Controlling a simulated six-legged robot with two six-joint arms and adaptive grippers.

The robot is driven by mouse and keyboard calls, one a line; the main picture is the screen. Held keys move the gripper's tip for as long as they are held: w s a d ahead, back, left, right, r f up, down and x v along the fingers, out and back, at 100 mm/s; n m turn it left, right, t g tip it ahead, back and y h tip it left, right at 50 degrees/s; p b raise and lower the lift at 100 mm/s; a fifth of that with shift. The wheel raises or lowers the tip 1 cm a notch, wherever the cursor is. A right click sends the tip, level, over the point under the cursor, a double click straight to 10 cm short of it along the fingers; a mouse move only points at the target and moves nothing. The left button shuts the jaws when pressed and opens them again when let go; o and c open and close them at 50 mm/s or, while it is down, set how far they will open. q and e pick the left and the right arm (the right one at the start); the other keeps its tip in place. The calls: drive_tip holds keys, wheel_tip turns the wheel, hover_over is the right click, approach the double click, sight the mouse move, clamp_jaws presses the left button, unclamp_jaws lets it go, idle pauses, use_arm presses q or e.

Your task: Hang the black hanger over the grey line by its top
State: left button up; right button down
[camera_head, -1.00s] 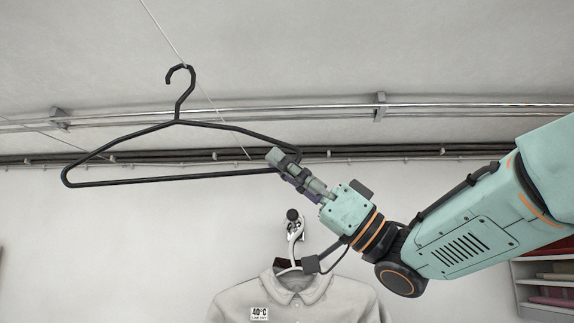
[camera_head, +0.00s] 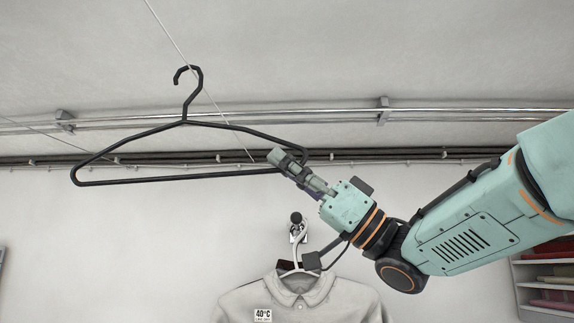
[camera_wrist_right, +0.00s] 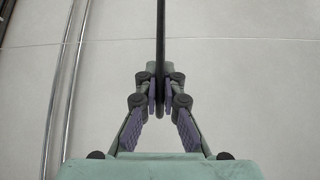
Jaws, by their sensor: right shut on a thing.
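The black hanger (camera_head: 130,181) is held up in the air, its hook at the top and its long bar nearly level. My right gripper (camera_head: 283,161) is shut on the hanger's right lower corner. In the right wrist view my right gripper (camera_wrist_right: 160,92) pinches the hanger (camera_wrist_right: 160,40), seen edge-on, between its two fingers. The thin grey line (camera_head: 165,36) runs down from the top left and crosses behind or beside the hook; I cannot tell whether they touch. It also shows in the right wrist view (camera_wrist_right: 240,39). My left gripper is not in view.
Metal pipes (camera_head: 300,117) run along the ceiling behind the hanger. A light shirt (camera_head: 305,300) with a 40°C tag hangs from a wall hook below. Shelves with folded cloth (camera_head: 545,283) stand at the right edge. The air left of the hanger is free.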

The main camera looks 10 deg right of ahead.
sight(289, 145)
drive_tip(key=shift+r, duration=0.45)
drive_tip(key=shift+r+p, duration=1.45)
drive_tip(key=shift+r, duration=0.1)
drive_tip(key=shift+w+d+f, duration=0.2)
drive_tip(key=shift+w+d, duration=0.1)
drive_tip(key=shift+w, duration=0.05)
